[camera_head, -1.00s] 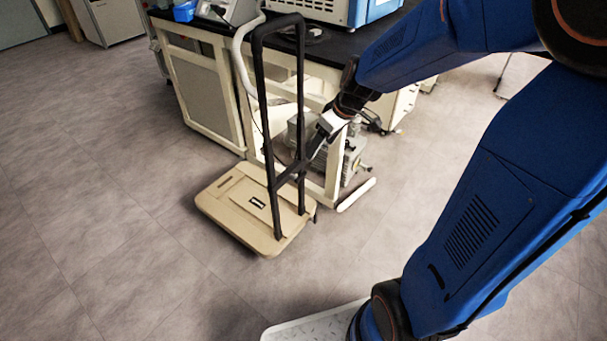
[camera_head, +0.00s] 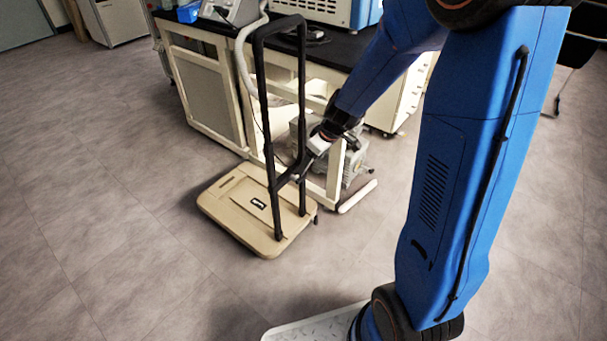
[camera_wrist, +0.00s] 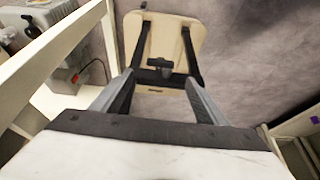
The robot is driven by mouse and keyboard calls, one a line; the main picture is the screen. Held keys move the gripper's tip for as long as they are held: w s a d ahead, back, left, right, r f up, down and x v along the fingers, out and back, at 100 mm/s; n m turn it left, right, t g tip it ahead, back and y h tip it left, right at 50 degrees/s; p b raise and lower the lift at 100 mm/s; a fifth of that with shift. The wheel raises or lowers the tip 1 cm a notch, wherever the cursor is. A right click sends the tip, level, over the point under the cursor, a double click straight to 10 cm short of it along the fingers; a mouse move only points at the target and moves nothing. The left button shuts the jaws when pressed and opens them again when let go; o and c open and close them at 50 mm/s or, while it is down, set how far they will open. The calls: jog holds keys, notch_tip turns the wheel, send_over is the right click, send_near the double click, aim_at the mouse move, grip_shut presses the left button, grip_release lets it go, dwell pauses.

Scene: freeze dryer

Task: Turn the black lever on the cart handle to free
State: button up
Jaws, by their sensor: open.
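The cart has a tan platform (camera_head: 240,222) and an upright black handle frame (camera_head: 304,110). The small black lever (camera_wrist: 158,66) sits at the middle of the handle's low crossbar in the wrist view. In the head view the lever is hard to tell from the crossbar (camera_head: 287,178) and my fingers. My gripper (camera_head: 304,163) is at the handle's right side, close to the crossbar. In the wrist view my gripper (camera_wrist: 160,77) is open, with one finger on each side of the lever and nothing held. I cannot tell whether the fingers touch it.
A cream bench with a black top (camera_head: 335,48) stands behind the cart. A grey pump (camera_head: 352,158) sits under it, close to my gripper. A pale hose (camera_head: 240,65) hangs by the handle. The floor left of the cart is clear.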

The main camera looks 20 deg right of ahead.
jog(key=x, duration=0.8)
jog(key=shift+f, duration=0.3)
jog(key=shift+w+a, duration=0.1)
jog(key=shift+w, duration=0.05)
jog(key=c, duration=1.1)
